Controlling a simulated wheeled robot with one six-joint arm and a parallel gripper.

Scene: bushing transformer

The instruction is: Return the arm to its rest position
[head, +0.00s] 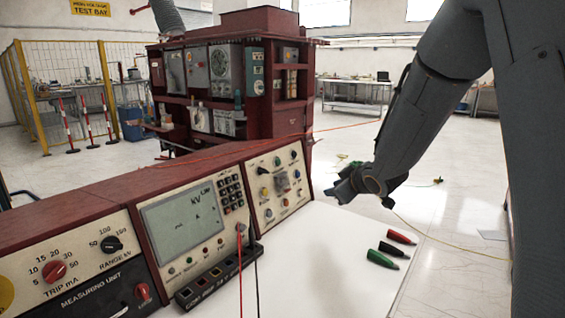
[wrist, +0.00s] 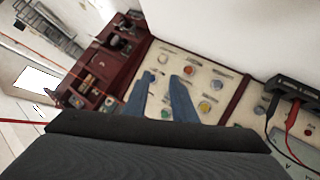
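My arm (head: 415,110) comes down from the upper right in the head view, bent at the elbow. My gripper (head: 338,187) is at its lower end, pointing left, above the white table top and just right of the console's end panel. In the wrist view two blue fingers stand apart with the pale control panel (wrist: 205,65) visible between them, so my gripper (wrist: 162,78) is open. Nothing shows between the fingers. The fingertips are small and dark in the head view.
The red console (head: 170,225) with its meter screen (head: 182,222) stands at the left. Red, black and green clips (head: 392,250) lie on the white table (head: 320,275). A black terminal strip (head: 215,280) has leads plugged in. The large red transformer cabinet (head: 235,85) stands behind.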

